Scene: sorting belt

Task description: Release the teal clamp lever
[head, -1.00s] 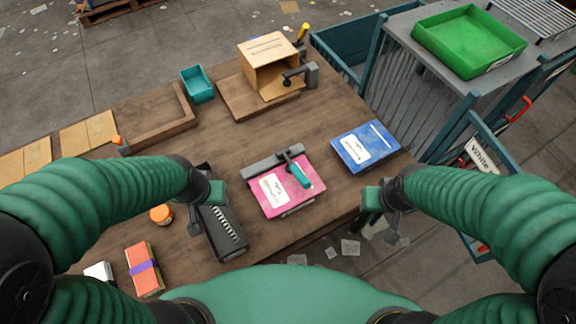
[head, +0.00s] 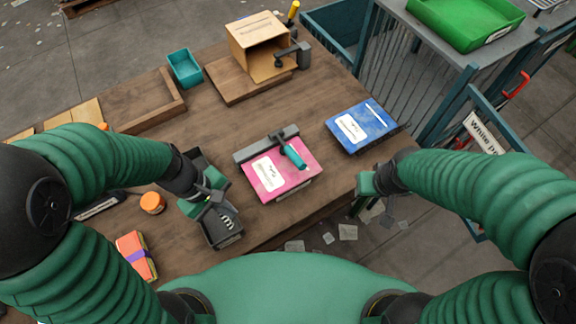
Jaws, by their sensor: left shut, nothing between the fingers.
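The teal clamp lever (head: 295,156) lies over a pink booklet (head: 268,178) with a white label, joined to a dark grey clamp bar (head: 252,149) along the booklet's far edge. My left gripper (head: 211,206) is shut and empty, left of the booklet and over a black tray (head: 227,238), apart from the lever. My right gripper (head: 376,192) is near the table's right edge, right of the booklet and apart from the lever; I cannot tell whether it is open.
A blue booklet (head: 352,134) lies to the right. A cardboard box (head: 250,42) with a black-handled clamp and a teal bin (head: 184,69) stand at the back. An orange jar (head: 152,203) and a banded orange bundle (head: 133,250) are at the left. Bare tabletop lies behind the clamp.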

